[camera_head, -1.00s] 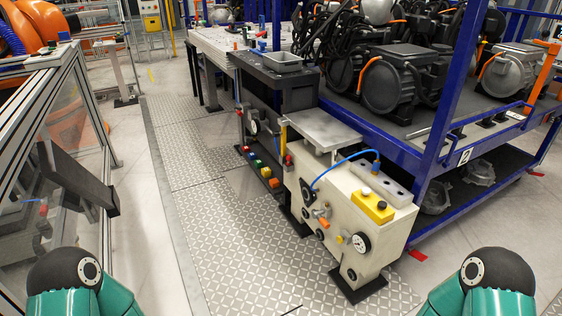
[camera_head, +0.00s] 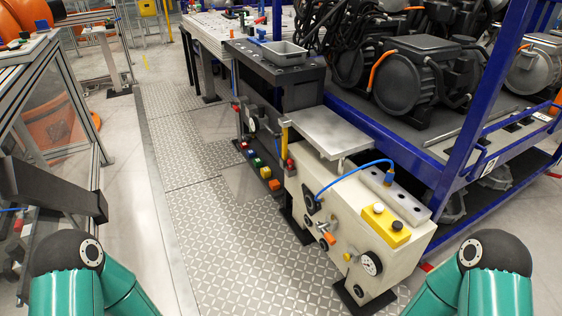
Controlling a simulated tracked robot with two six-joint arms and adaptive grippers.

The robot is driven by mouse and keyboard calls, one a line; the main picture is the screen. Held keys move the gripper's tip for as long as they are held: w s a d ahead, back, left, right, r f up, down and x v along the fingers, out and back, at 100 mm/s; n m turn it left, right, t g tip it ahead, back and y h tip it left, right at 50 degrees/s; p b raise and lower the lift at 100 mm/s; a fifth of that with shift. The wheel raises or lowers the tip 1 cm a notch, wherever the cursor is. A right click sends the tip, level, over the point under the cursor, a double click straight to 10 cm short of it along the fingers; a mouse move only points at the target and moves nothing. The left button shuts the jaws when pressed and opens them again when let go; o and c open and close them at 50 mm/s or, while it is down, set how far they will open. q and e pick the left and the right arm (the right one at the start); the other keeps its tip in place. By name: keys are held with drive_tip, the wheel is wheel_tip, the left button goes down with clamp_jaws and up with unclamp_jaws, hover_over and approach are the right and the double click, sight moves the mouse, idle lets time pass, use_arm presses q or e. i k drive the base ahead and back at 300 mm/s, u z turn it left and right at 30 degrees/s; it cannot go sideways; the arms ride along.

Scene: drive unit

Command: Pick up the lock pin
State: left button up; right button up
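I cannot pick out the lock pin for certain. A beige drive unit cabinet (camera_head: 343,213) stands in the middle right, with a small orange part (camera_head: 327,240), dark knobs and a round gauge (camera_head: 371,264) on its front. On its top are a yellow box (camera_head: 385,224) with round buttons and a blue hose (camera_head: 345,174) curving to a grey block (camera_head: 400,193). Neither gripper is in view; only my teal and black arm links show at the bottom left and right corners.
A flat metal plate (camera_head: 327,129) and a dark bench with a grey tray (camera_head: 284,50) adjoin the cabinet. A blue rack (camera_head: 458,160) with dark motors stands to the right. A framed fence is at left. The tread-plate floor (camera_head: 220,235) between is clear.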

sight(290, 162)
drive_tip(key=u, duration=0.05)
drive_tip(key=i, duration=0.45)
drive_tip(key=u, duration=0.45)
drive_tip(key=i, duration=2.55)
drive_tip(key=z, duration=0.3)
